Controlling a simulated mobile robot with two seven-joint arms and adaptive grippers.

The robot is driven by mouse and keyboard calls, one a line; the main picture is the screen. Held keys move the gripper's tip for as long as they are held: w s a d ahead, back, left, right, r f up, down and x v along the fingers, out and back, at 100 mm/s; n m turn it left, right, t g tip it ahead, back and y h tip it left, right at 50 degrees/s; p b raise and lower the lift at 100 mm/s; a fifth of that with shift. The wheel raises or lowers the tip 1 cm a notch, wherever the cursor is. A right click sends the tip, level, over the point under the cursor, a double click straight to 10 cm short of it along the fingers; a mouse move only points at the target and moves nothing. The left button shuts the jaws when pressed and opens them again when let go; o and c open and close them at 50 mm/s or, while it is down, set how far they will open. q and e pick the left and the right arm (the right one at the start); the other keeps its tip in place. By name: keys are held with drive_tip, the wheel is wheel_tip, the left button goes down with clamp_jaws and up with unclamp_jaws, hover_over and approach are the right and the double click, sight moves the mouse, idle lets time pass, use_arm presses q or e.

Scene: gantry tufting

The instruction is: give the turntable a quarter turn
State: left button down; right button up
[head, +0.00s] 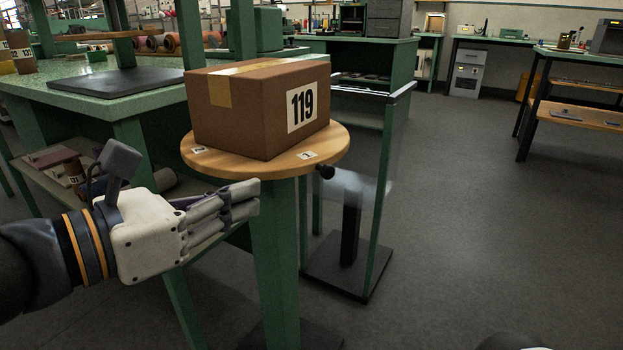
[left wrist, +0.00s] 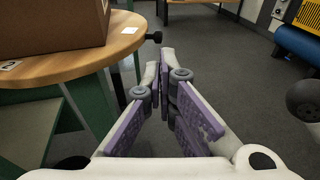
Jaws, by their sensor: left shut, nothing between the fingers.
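The round wooden turntable (head: 215,164) stands on a green pedestal in the middle of the head view. A brown cardboard box (head: 236,120) marked 119 sits on it. Small number labels lie on its top near the rim, and a dark knob (head: 326,171) sticks out from the right of its edge. My left gripper (head: 255,198) is shut and empty, just in front of and below the rim. In the left wrist view the turntable (left wrist: 85,62) is at the upper left, and the knob (left wrist: 154,37) shows just beyond the fingertips (left wrist: 165,55).
A green workbench (head: 100,98) with a dark plate stands behind and left of the turntable. A green-framed stand with a clear panel (head: 372,190) is close behind on the right. Open grey floor (head: 480,200) lies to the right.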

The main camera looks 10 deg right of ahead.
sight(325, 174)
use_arm(q)
drive_tip(key=b+x, duration=0.1)
drive_tip(key=x, duration=1.1)
drive_tip(key=shift+w+d+f+b, duration=0.15)
drive_tip(key=shift+w+d+b, duration=0.05)
drive_tip(key=shift+d+b, duration=0.1)
use_arm(e)
drive_tip(key=shift+s+f, duration=0.25)
drive_tip(key=shift+f, duration=0.4)
use_arm(q)
drive_tip(key=shift+d, duration=0.1)
